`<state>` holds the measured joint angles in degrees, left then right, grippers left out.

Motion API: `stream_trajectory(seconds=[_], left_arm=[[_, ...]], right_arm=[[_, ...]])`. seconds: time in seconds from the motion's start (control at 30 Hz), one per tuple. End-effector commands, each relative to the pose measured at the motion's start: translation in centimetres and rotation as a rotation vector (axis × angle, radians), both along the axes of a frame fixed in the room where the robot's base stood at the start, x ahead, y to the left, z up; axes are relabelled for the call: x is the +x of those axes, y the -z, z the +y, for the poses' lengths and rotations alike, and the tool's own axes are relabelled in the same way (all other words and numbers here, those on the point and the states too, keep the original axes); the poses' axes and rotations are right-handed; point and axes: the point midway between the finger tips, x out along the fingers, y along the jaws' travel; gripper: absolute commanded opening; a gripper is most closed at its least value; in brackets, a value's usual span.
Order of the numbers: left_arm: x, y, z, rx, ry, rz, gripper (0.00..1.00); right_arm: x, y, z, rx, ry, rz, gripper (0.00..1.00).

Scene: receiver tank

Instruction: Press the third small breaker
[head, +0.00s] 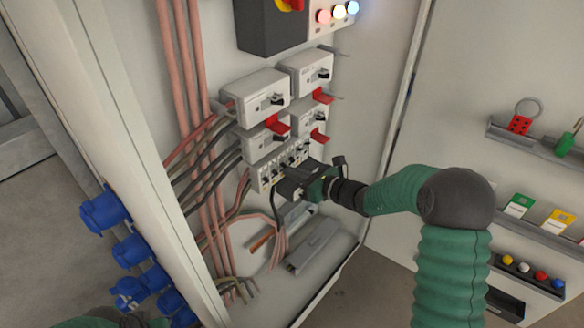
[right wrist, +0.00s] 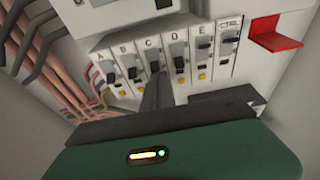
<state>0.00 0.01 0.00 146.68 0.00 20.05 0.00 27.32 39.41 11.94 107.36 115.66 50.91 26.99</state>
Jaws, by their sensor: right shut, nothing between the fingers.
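A row of small breakers (head: 268,177) sits at the bottom of the breaker stack in the open cabinet. In the right wrist view the letters B, C, D, E and a control label show above dark toggles, with yellow buttons below some. The third small breaker (right wrist: 153,59), by the letter C, is partly covered at its lower end by a dark finger of my right gripper. My right gripper (head: 286,187) is shut and empty, close in front of the row. I cannot tell whether it touches. My left gripper is out of view.
Larger breakers (head: 258,96) with red handles (head: 321,97) stand just above the row. Copper pipes and cables (head: 205,150) run along the left. Blue sockets (head: 105,212) line the cabinet's outer side. Shelves with a red lockout hasp (head: 520,124) and tags hang at right.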

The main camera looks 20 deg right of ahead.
Motion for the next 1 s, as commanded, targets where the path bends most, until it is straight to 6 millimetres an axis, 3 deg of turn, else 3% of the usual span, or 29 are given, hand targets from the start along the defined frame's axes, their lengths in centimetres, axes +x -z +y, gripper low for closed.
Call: stream_trajectory(seconds=[0.03, 0.37, 0.43, 0.6, 1.0], left_arm=[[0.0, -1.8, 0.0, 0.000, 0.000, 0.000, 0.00], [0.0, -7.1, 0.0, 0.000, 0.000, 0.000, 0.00], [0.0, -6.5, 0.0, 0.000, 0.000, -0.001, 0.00], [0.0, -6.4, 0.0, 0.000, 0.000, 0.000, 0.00], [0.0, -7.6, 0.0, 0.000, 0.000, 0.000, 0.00]], right_arm=[[0.0, -1.4, 0.0, -0.018, -0.002, 0.024, 0.00], [0.0, -2.7, 0.0, -0.159, -0.003, 0.247, 0.00], [-0.1, -1.7, -0.1, -0.165, -0.001, 0.267, 0.00], [-0.1, -1.7, -0.1, -0.162, 0.000, 0.265, 0.00], [-0.1, -3.4, -0.1, -0.162, -0.002, 0.262, 0.00]])
